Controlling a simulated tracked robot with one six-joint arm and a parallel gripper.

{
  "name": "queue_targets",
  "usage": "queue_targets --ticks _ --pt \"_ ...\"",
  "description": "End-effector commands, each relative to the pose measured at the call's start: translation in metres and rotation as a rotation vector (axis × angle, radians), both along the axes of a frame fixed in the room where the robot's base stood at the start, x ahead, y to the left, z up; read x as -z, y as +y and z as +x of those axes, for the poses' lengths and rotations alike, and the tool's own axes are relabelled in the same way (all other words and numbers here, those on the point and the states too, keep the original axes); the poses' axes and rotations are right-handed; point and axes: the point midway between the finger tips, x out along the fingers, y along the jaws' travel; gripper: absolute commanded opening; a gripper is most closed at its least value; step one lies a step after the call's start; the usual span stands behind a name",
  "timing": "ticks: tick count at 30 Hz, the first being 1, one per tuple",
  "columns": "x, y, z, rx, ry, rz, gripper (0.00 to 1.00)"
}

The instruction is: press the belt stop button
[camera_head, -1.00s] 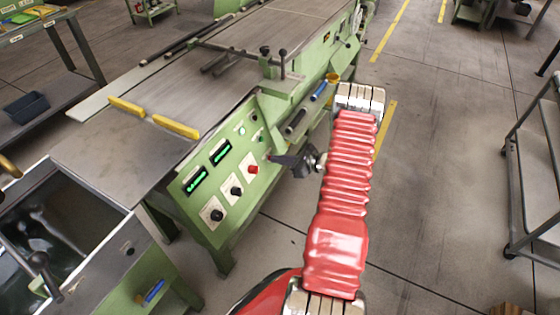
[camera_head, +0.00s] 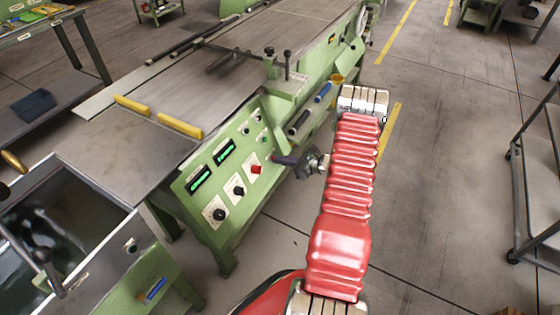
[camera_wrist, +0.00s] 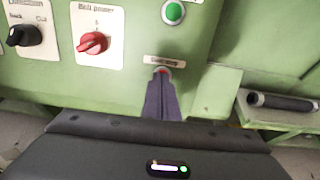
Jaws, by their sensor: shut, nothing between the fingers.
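The belt stop button (camera_wrist: 163,70) is a small red button under a label in the wrist view, on a green control panel (camera_wrist: 128,90). My gripper (camera_wrist: 161,80) is shut and empty. Its dark fingertips lie over the lower part of the button and hide that part. I cannot tell whether they touch it. In the head view my gripper (camera_head: 275,158) points left at the panel's right edge, and I cannot make out the stop button there.
A green button (camera_wrist: 173,12) sits above the stop button. A red belt power knob (camera_wrist: 93,43) and a black direction knob (camera_wrist: 25,35) are to the left. A dark cylindrical handle (camera_wrist: 283,102) lies at the right. Open floor (camera_head: 440,190) is right of the machine.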

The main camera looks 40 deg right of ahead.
Motion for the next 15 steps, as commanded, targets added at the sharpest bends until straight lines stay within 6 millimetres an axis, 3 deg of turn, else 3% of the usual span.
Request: queue_targets --ticks 15 --pt "-0.033 -0.031 -0.072 0.006 0.000 -0.004 0.00"
